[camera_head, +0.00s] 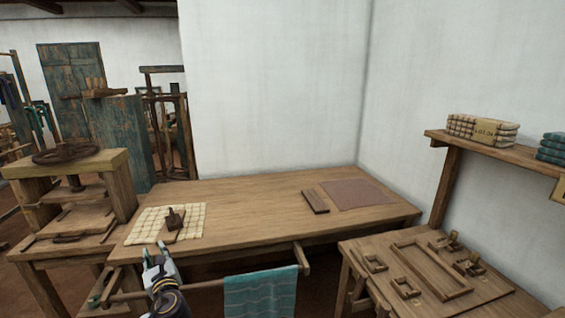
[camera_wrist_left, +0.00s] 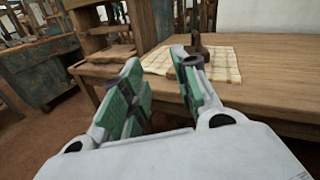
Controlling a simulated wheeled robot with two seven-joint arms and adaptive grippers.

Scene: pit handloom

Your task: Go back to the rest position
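My left gripper (camera_head: 160,250) is low in front of the table's front edge, near the checked cloth. In the left wrist view its two green-padded fingers (camera_wrist_left: 160,85) stand apart with nothing between them. The wooden table (camera_head: 250,195) lies beyond it and carries a cream checked cloth (camera_head: 146,224). A small wooden block tool with an upright dark handle (camera_head: 175,220) stands on that cloth. It also shows in the left wrist view (camera_wrist_left: 196,42), beyond the fingers. My right gripper is in neither view.
A wooden screw press (camera_head: 70,190) stands left. A teal cloth (camera_head: 261,292) hangs on a rail at the table's front. A lower bench (camera_head: 440,245) with wooden frames stands right, below a shelf (camera_head: 490,146). A brown mat (camera_head: 358,194) and wooden block (camera_head: 315,202) lie on the table.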

